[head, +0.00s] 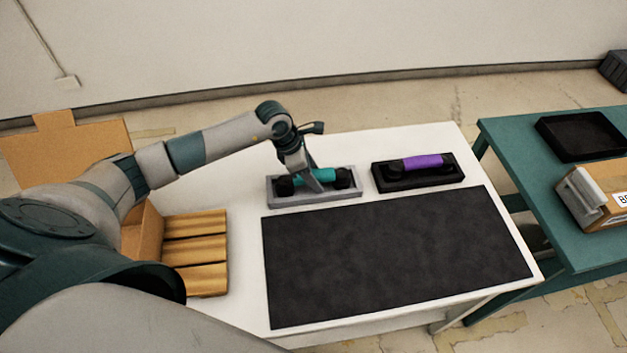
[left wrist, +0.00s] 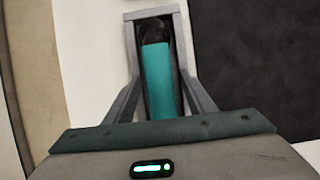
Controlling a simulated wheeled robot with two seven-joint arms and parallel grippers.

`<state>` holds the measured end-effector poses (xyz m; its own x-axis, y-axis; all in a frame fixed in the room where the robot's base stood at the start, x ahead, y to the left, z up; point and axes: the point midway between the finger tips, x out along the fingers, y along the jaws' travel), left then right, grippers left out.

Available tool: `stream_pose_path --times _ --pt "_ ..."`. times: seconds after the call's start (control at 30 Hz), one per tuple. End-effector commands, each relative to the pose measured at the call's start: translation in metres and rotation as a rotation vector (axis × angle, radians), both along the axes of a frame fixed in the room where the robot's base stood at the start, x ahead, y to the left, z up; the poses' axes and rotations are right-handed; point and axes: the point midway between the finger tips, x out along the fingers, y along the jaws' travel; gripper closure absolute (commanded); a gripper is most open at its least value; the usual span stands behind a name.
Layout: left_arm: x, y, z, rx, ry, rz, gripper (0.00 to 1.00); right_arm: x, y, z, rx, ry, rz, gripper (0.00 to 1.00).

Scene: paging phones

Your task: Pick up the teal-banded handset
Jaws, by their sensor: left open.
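The teal-banded handset (head: 341,178) lies in a grey cradle (head: 330,200) at the back of the white table, with black ends and a teal middle. In the left wrist view its teal band (left wrist: 158,80) runs between the two fingers, with one black end beyond it. My left gripper (head: 312,186) is open and down over the handset, one finger on each side of the band. I cannot tell whether the fingers touch it. The near end of the handset is hidden by the gripper body in the left wrist view. My right gripper is not in view.
A purple-banded handset (head: 423,162) lies in a black cradle (head: 418,183) to the right. A dark mat (head: 390,255) covers the table's front. A box with wooden-looking slats (head: 195,252) stands at left. A teal table (head: 560,215) at right holds a black tray (head: 580,136) and a carton (head: 600,195).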

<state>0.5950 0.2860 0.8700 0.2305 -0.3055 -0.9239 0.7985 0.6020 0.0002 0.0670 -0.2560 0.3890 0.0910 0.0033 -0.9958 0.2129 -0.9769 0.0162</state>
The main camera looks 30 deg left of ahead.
Motion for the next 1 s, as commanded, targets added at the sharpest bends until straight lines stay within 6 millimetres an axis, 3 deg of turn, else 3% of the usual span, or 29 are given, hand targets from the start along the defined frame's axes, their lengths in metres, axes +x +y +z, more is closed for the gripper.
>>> stream_pose_path --times 0.4,0.43,0.63,1.0 --pt "0.0000 0.0000 -0.0007 0.000 0.000 0.000 0.50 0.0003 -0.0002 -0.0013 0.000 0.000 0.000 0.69" --pt "0.0000 0.0000 -0.0007 0.000 0.000 0.000 0.52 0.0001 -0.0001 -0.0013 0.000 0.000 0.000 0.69" --pt "-0.0001 0.0001 -0.0008 0.000 0.000 0.000 1.00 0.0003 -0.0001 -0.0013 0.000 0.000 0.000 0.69" --pt "0.0003 -0.0001 0.0014 -0.001 -0.001 0.000 1.00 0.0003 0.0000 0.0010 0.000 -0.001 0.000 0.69"
